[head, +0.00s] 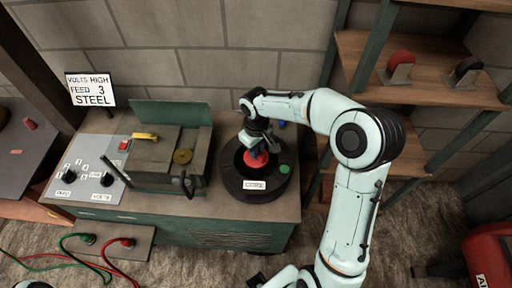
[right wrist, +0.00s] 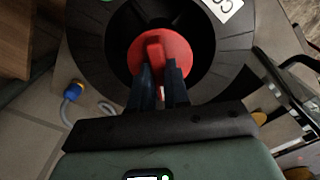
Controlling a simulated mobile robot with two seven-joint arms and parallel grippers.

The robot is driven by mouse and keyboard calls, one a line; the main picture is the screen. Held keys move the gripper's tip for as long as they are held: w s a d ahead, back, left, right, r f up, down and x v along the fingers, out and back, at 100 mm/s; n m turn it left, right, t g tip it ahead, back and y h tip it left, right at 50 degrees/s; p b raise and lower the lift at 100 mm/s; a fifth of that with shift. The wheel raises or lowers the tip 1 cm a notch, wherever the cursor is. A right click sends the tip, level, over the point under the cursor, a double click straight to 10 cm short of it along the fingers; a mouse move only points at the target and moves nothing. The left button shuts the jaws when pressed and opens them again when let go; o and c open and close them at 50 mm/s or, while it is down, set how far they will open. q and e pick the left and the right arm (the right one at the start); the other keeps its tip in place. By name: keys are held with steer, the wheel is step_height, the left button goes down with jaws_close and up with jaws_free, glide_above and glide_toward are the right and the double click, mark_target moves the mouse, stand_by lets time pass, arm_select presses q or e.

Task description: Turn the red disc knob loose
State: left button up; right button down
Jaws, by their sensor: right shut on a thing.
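The red disc knob (head: 255,160) sits in the middle of a round black housing (head: 235,185) on the bench top. In the right wrist view the knob (right wrist: 178,46) is a flat red disc with a raised bar across its middle. My right gripper (head: 260,147) reaches down over the knob from above. In the right wrist view the dark fingers of this gripper (right wrist: 160,70) are shut on the knob's raised bar, one on each side. The gripper hides part of the knob in the head view. My left gripper does not show.
A wooden shelf (head: 430,61) is at the right.

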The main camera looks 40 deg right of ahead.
steer(key=shift+s+f, duration=0.15)
steer(key=shift+f, duration=0.1)
steer(key=n+p, duration=0.1)
steer(key=n, duration=0.2)
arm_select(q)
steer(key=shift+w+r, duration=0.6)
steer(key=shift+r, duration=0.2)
arm_select(e)
steer(key=shift+n, duration=0.9)
